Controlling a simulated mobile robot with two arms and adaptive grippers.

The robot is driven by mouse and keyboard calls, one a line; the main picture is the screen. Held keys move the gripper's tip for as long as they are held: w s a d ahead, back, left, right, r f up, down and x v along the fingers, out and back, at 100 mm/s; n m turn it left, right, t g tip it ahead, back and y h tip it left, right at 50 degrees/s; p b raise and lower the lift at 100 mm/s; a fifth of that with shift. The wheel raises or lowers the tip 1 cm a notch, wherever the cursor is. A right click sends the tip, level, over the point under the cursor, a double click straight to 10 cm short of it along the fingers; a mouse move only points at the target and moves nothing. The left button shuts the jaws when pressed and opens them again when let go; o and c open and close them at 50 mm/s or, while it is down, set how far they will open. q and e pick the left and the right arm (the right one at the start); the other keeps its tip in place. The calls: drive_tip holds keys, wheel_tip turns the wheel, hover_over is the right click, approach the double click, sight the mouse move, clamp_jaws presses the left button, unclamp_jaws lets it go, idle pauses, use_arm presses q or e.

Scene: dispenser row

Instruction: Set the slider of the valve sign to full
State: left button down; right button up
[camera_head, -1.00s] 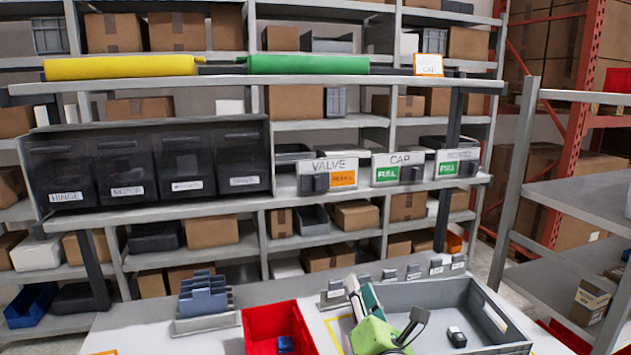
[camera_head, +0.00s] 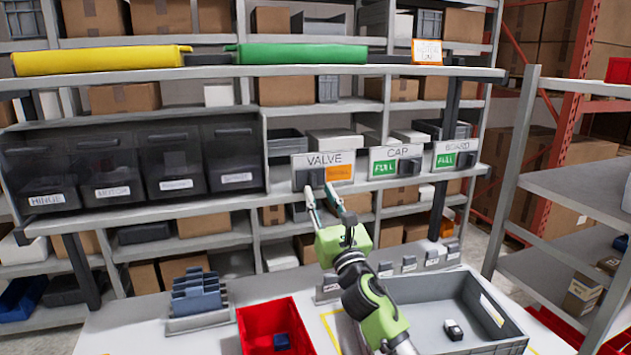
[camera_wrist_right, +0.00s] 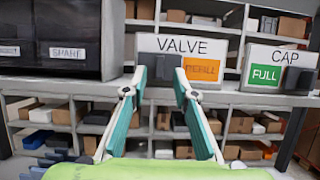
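The white VALVE sign (camera_head: 297,161) hangs on the front edge of the shelf. Its orange REFILL field (camera_head: 341,173) shows on the right, and its dark slider (camera_head: 309,178) sits on the left half. In the right wrist view the slider (camera_wrist_right: 160,66) lies between the two fingertips, beside the orange field (camera_wrist_right: 202,68). My right gripper (camera_head: 319,190) is open and empty, raised just below and in front of the sign. It also shows in the right wrist view (camera_wrist_right: 160,78). I cannot tell whether the fingers touch the slider. My left gripper is out of view.
The CAP sign (camera_head: 396,153) and BOARD sign (camera_head: 457,146) to the right both show green FULL. Dark bins (camera_head: 134,168) stand to the left on the shelf. Below are a red bin (camera_head: 248,318), a grey tote (camera_head: 408,277) and a blue-grey rack (camera_head: 196,292) on the table.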

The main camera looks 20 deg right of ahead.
sight(315, 181)
drive_tip(key=shift+x, duration=1.85)
clamp_jaws()
drive_tip(key=shift+d, duration=0.1)
